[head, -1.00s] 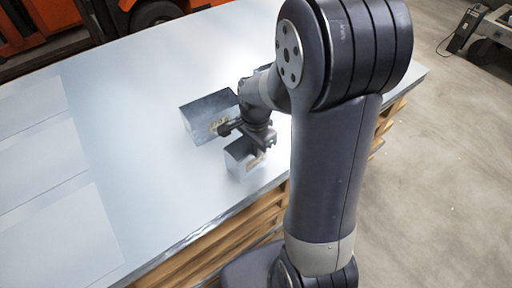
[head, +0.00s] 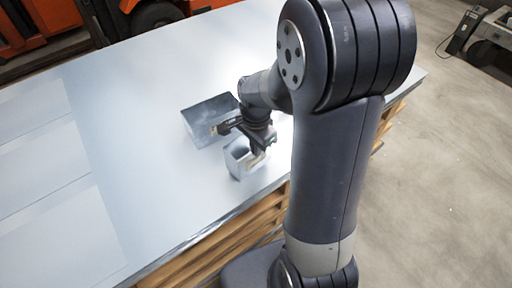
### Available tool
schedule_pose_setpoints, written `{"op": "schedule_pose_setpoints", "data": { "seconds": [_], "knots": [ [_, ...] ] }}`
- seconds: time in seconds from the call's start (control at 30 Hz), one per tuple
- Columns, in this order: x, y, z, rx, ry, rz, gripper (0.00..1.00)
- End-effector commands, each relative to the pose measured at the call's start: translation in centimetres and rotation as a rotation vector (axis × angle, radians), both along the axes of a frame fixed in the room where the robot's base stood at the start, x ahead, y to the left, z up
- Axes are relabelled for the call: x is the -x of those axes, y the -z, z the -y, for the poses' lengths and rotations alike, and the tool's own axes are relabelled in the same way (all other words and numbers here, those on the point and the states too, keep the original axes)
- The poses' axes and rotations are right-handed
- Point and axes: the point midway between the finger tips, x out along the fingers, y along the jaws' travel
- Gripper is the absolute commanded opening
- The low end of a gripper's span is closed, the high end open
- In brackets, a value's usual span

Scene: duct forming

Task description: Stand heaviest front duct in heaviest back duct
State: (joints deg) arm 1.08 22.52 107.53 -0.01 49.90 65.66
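A larger grey sheet-metal duct (head: 203,113) is on the metal tabletop, at the back. A smaller grey duct (head: 237,163) is in front of it, near the table's front edge, with its open end showing towards the top. My gripper (head: 246,140) is over the front duct's upper right side, between the two ducts. Its fingers partly cover the front duct, and I cannot tell whether they are closed on its wall. The gripper also hides the right part of the back duct.
The sheet-metal tabletop (head: 130,150) is clear to the left, over a wooden pallet-like base (head: 232,238). An orange forklift (head: 50,25) stands behind the table. Concrete floor (head: 435,170) lies open to the right.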

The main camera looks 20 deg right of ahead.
Motion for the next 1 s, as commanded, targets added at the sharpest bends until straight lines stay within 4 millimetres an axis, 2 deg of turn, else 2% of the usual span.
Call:
{"op": "schedule_pose_setpoints", "data": {
  "seconds": [0.03, 0.5, 1.0],
  "knots": [
    [-0.1, -1.3, 0.0, 0.000, 0.000, 0.002, 0.00],
    [-0.1, -6.7, 0.0, 0.000, 0.000, 0.002, 0.00],
    [0.0, -6.8, 0.0, 0.000, 0.000, 0.001, 0.00]
  ]
}}
